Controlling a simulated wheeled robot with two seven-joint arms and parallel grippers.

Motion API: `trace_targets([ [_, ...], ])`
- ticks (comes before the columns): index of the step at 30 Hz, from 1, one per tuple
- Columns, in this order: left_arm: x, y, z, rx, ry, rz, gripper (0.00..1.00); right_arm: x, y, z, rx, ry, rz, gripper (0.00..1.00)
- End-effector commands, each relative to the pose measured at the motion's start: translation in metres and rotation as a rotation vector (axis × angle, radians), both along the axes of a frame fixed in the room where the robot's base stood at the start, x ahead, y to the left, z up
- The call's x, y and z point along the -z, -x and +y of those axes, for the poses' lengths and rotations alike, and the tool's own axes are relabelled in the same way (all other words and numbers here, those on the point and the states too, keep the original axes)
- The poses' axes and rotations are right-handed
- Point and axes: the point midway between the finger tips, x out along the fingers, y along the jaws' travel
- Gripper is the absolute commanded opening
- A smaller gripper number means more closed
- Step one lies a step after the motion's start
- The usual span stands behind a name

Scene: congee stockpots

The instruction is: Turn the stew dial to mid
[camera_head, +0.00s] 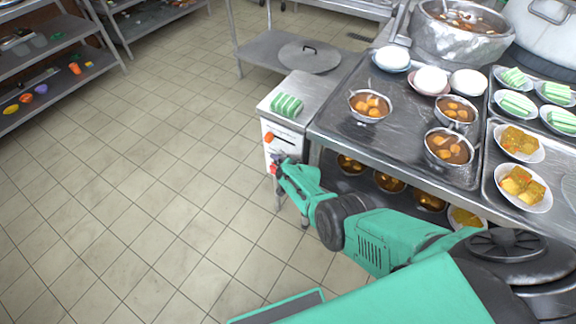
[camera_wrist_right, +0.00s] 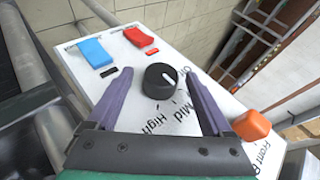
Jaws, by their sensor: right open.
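The black round stew dial (camera_wrist_right: 161,81) sits on a white control panel (camera_wrist_right: 125,95) in the right wrist view. Its white mark points to the upper right, not at the printed "Mid" label below right of it; "High" is printed below. Another label is partly hidden by the right finger. My right gripper (camera_wrist_right: 154,76) is open, with its two purple fingers on either side of the dial and a visible gap to each side. In the head view my right gripper (camera_head: 280,166) is at the front panel of the counter end and hides the dial. My left gripper is out of view.
An orange knob (camera_wrist_right: 252,125) stands close to the right finger. A blue switch (camera_wrist_right: 96,52) and a red switch (camera_wrist_right: 138,36) are on the panel. The metal counter (camera_head: 330,125) holds bowls and plates beside my arm. Tiled floor at left is clear.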

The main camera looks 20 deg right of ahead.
Motion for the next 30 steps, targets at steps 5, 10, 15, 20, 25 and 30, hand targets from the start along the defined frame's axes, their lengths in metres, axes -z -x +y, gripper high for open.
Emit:
trace_targets([
  [5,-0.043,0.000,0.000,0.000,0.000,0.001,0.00,-0.028,0.020,-0.004,0.000,0.002,0.002,0.85],
  [10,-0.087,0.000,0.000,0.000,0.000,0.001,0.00,-0.056,0.053,-0.009,0.001,0.000,0.002,0.85],
  [15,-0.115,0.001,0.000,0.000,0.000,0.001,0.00,-0.080,0.087,-0.015,0.001,0.000,0.002,0.85],
  [20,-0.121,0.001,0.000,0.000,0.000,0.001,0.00,-0.088,0.103,-0.019,0.000,0.000,0.001,0.85],
  [25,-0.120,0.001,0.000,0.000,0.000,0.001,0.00,-0.089,0.106,-0.019,0.000,0.000,0.000,0.85],
  [30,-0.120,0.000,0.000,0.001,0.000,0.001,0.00,-0.089,0.106,-0.019,0.001,0.000,-0.001,0.85],
])
